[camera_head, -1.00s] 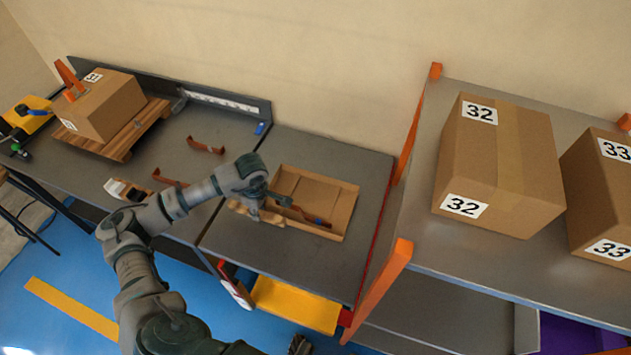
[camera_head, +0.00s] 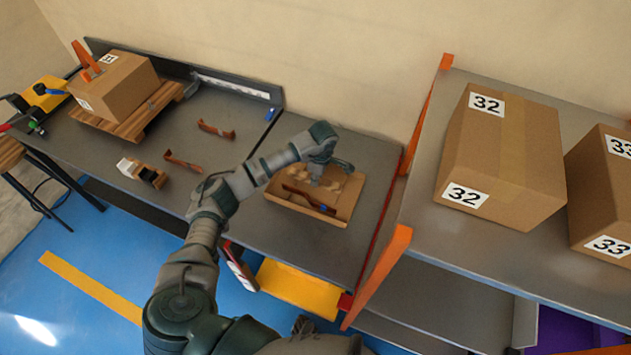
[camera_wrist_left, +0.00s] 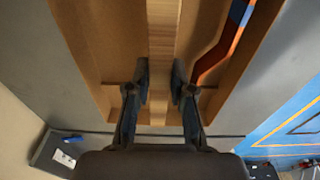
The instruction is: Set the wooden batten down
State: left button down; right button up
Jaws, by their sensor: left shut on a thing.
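The wooden batten (camera_wrist_left: 164,35) is a pale, straight strip that runs up the middle of the left wrist view. My left gripper (camera_wrist_left: 160,82) is shut on it, one finger on each side. In the head view my left gripper (camera_head: 322,180) is over the shallow cardboard tray (camera_head: 270,194). The batten is over or inside the tray; I cannot tell whether it touches the bottom. In the head view the gripper and arm hide much of it. My right gripper is not in view.
A bent copper busbar (camera_head: 308,198) with a blue part lies in the tray, right of the batten in the wrist view (camera_wrist_left: 224,42). Two more busbars lie on the left table (camera_head: 215,128). An orange rack post (camera_head: 380,278) and box 32 (camera_head: 500,155) stand to the right.

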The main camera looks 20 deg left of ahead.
aim_at(321, 180)
pick_arm(q)
jog(key=shift+d+f, duration=0.3)
jog(key=shift+f, duration=0.25)
jog(key=shift+d+f, duration=0.25)
jog(key=shift+f, duration=0.3)
jog(key=shift+d, duration=0.15)
jog(key=shift+a+f, duration=0.15)
jog(key=shift+a, duration=0.15)
jog(key=c, duration=1.1)
grip_release()
jog(key=shift+a, duration=0.2)
jog(key=shift+o, duration=0.4)
jog(key=shift+a+f, duration=0.1)
jog(key=shift+a, duration=0.1)
jog(key=shift+d+r, duration=0.35)
jog(key=r, duration=0.4)
jog(key=d+r, duration=0.1)
jog(key=r, duration=0.5)
jog(key=shift+a+r, duration=0.2)
jog(key=shift+r, duration=0.6)
jog(key=shift+d, duration=0.2)
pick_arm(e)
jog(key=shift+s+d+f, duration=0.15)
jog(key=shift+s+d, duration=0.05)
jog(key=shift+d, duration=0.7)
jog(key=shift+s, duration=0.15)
